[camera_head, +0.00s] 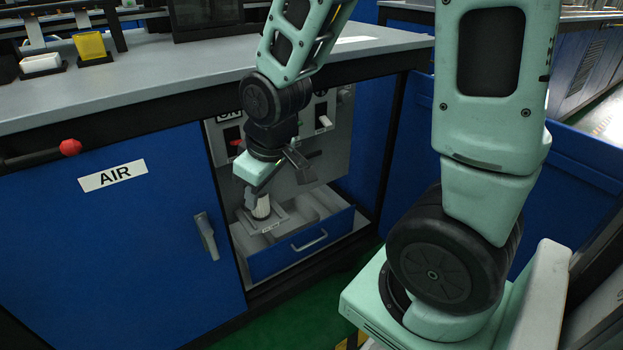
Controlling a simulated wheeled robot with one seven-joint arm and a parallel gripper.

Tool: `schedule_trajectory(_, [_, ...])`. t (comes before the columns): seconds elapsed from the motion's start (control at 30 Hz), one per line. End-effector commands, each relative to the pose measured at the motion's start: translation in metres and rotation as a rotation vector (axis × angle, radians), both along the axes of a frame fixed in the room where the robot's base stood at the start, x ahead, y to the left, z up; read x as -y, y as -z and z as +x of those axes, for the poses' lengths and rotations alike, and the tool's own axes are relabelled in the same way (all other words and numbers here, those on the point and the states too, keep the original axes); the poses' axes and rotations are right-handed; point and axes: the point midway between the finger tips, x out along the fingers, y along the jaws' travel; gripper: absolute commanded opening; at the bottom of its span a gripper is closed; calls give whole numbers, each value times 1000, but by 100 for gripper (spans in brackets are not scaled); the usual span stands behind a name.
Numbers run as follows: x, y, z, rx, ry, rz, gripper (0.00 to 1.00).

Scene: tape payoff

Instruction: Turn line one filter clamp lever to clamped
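My gripper (260,185) hangs from my mint-green arm in the open bay of the blue cabinet, in front of the grey control panel. Its fingers are small and partly hidden, so I cannot tell whether they are open or shut. Just below it a pale ribbed cylinder (261,208) stands on a small labelled plate (270,224); the label is too small to read. I cannot tell whether the gripper touches it. A dark grey angled part (299,164) shows right of the wrist; I cannot tell whether it is a lever. No clamp lever can be made out for certain.
A blue drawer (302,246) stands pulled out below the panel (337,152), which carries switches. Left is a blue door marked AIR (113,175) with a grey handle (206,236); a red-knobbed rod (70,148) juts in. The grey worktop (150,85) overhangs the bay.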

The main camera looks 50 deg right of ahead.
Motion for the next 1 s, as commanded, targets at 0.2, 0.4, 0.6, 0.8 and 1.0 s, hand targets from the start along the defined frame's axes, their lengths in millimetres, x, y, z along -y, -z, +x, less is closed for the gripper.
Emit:
schedule_trajectory(0.2, [102,111,47,200,-112,-152,36])
schedule_trajectory(0.4, [179,146,69,416,-361,-372,36])
schedule_trajectory(0.6, [230,162,63,630,-573,-622,36])
schedule_trajectory(0.8, [265,161,32,817,-662,-920,36])
schedule_trajectory(1.0, [284,150,0,908,-642,-1154,36])
